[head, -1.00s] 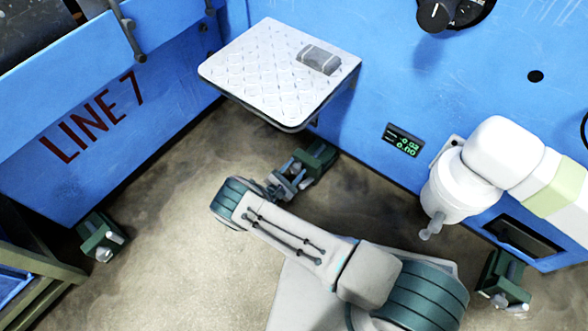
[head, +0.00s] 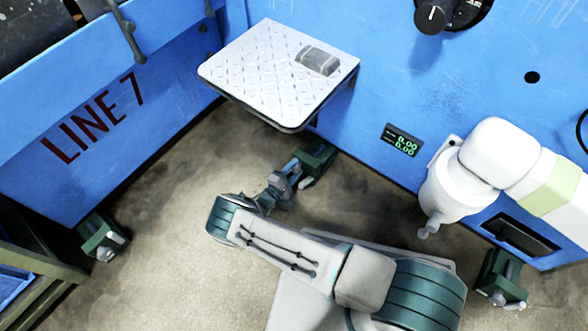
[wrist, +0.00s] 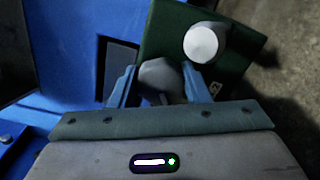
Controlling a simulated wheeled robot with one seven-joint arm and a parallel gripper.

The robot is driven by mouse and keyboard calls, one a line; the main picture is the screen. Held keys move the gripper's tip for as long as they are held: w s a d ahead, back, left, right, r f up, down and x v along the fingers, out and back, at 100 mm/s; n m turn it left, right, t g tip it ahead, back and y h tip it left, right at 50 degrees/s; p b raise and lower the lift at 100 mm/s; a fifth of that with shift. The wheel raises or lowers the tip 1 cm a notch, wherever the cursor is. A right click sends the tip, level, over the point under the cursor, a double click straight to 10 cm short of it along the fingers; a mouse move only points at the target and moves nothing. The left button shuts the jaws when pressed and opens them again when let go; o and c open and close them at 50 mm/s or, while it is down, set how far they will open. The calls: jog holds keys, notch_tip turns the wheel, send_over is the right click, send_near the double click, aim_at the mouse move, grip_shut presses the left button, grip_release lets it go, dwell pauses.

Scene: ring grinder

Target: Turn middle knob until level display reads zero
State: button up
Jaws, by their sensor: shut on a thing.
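The level display (head: 402,140) on the blue machine shows two green lines that appear to read 0.00 and 0.00. The middle green levelling foot (head: 317,158) stands at the machine's base, below the metal shelf. My gripper (head: 298,174) is at this foot. In the wrist view my gripper (wrist: 158,76) has its two blue fingers on either side of the grey middle knob (wrist: 160,80) and is shut on it. The foot's green block (wrist: 180,35) and a pale round cap (wrist: 205,43) show just beyond. The knob is mostly hidden in the head view.
A left foot (head: 103,238) and a right foot (head: 502,280) stand apart on the floor. A metal shelf (head: 260,70) with a grey block (head: 318,60) juts out above my gripper. A white rounded fixture (head: 460,185) sticks out at right.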

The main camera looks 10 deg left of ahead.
jog(key=shift+m, duration=0.3)
jog(key=o, duration=1)
jog(key=p+v, duration=0.3)
jog(key=v, duration=1.1)
